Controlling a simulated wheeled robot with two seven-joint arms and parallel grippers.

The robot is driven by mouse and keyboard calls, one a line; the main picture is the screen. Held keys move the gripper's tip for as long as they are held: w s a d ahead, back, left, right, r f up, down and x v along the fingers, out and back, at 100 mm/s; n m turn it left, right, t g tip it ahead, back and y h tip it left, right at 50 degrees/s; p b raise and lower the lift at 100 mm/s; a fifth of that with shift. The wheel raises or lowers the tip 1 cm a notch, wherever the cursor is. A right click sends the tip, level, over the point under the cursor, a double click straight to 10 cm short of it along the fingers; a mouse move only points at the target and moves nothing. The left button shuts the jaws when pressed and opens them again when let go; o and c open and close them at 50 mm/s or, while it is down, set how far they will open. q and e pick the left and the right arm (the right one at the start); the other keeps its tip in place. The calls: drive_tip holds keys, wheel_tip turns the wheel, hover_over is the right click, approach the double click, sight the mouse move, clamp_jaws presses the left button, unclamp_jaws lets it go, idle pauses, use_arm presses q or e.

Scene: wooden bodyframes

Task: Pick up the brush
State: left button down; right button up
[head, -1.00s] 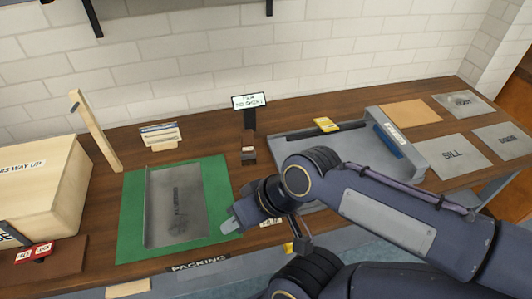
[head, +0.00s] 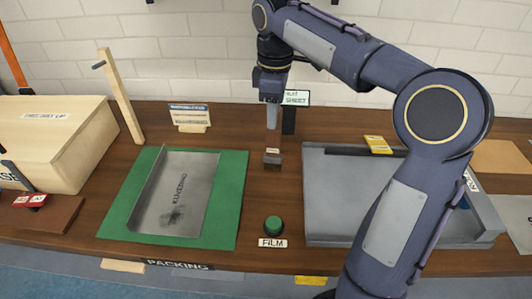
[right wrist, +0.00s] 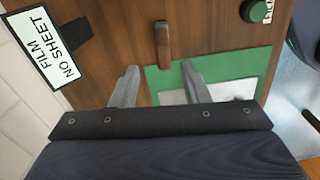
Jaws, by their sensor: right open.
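The brush (head: 272,158) is a small brown and dark block-like piece standing on the wooden table, between the green mat and the grey tray. In the right wrist view the brush (right wrist: 162,45) shows as a brown bar just beyond the fingertips, roughly centred between them. My right gripper (head: 272,116) points down above the brush, apart from it. In the right wrist view its two fingers (right wrist: 160,70) are spread with nothing between them. My left gripper is not in view.
A metal plate (head: 176,195) with a dark smudge lies on the green mat (head: 226,200). A green button (head: 273,224) stands in front of the brush. A small sign (head: 296,98) stands behind. A grey tray (head: 335,185) lies right, a wooden box (head: 50,135) left.

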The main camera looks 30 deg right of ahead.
drive_tip(key=b, duration=0.2)
hover_over(273, 156)
drive_tip(key=f, duration=0.7)
drive_tip(key=shift+w+d+f, duration=0.1)
drive_tip(key=shift+w+d, duration=0.15)
drive_tip(key=shift+w, duration=0.1)
drive_tip(key=shift+f, duration=0.3)
clamp_jaws()
